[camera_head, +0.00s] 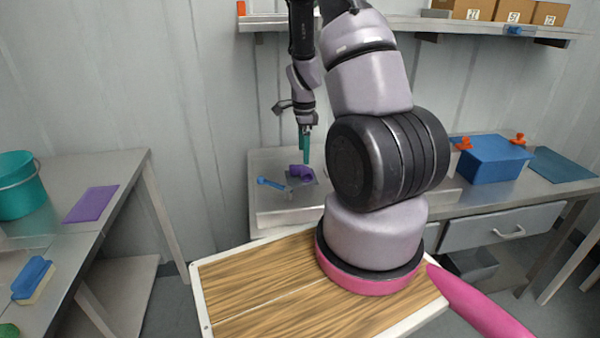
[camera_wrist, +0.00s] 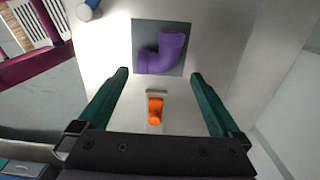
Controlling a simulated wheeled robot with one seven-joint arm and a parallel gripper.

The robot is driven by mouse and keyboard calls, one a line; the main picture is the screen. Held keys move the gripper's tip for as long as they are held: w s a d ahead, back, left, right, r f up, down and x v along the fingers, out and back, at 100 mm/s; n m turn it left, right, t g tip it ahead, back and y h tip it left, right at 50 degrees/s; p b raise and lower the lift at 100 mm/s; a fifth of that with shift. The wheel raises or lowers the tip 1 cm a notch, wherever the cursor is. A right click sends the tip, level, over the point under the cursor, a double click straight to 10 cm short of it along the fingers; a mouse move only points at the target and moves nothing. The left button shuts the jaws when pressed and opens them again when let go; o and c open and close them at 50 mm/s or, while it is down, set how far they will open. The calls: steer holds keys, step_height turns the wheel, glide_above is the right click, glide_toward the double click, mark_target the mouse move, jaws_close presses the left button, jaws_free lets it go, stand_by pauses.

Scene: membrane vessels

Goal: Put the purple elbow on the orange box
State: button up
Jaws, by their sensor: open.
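The purple elbow (camera_head: 305,174) lies on the light counter in the head view. In the wrist view the elbow (camera_wrist: 164,55) rests on a dark grey square (camera_wrist: 141,28). My gripper (camera_head: 304,148) hangs over the counter, pointing down. In the wrist view my gripper (camera_wrist: 158,74) is open and empty, with its green fingers on either side and the elbow ahead, between and beyond the tips. I cannot clearly make out an orange box; a small orange piece (camera_head: 241,8) shows at the left end of the wall shelf.
A small orange part (camera_wrist: 155,108) shows between my fingers. A blue tool (camera_head: 272,184) lies left of the elbow. A blue box (camera_head: 493,160) with orange clamps stands on the right counter. Tan boxes (camera_head: 513,11) sit on the shelf. The left table holds a teal bucket (camera_head: 20,187).

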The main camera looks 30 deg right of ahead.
mark_target(304, 166)
step_height(304, 166, down, 7)
steer(key=shift+r, duration=0.1)
stand_by(0.3)
steer(key=c, duration=1.2)
